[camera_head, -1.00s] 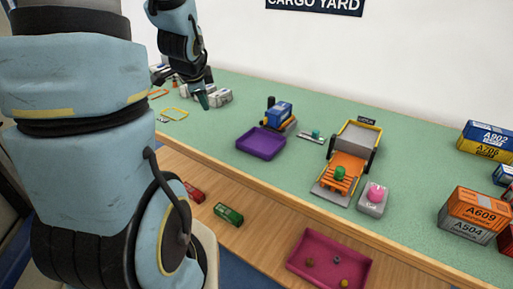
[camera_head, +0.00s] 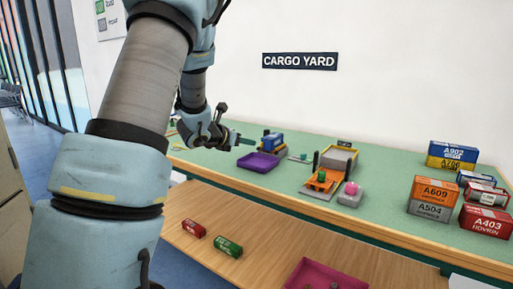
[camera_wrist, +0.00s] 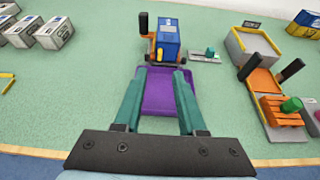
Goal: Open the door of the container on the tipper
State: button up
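The tipper (camera_head: 266,149) stands on the green table behind a purple tray, with a blue container (camera_head: 272,141) on it. In the wrist view the blue container (camera_wrist: 168,36) is at the top centre, with a small yellow part at its near end. I cannot make out a door gap, and the container looks closed. My gripper (camera_head: 240,138) is left of the tipper in the head view. In the wrist view my gripper (camera_wrist: 160,74) has its two teal fingers apart, with nothing between them. They reach over the purple tray, short of the container.
The purple tray (camera_wrist: 158,92) lies right in front of the tipper. A grey and orange machine (camera_head: 323,182) with a green piece stands to the right, a pink piece (camera_head: 352,187) beside it. Stacked containers (camera_head: 433,190) fill the right end. Grey-white boxes (camera_wrist: 53,33) lie to the left.

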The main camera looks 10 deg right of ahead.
aim_at(261, 144)
jog(key=p+x, duration=0.1)
jog(key=x, duration=0.7)
jog(key=shift+w+f, duration=0.15)
grip_shut()
dwell(0.3)
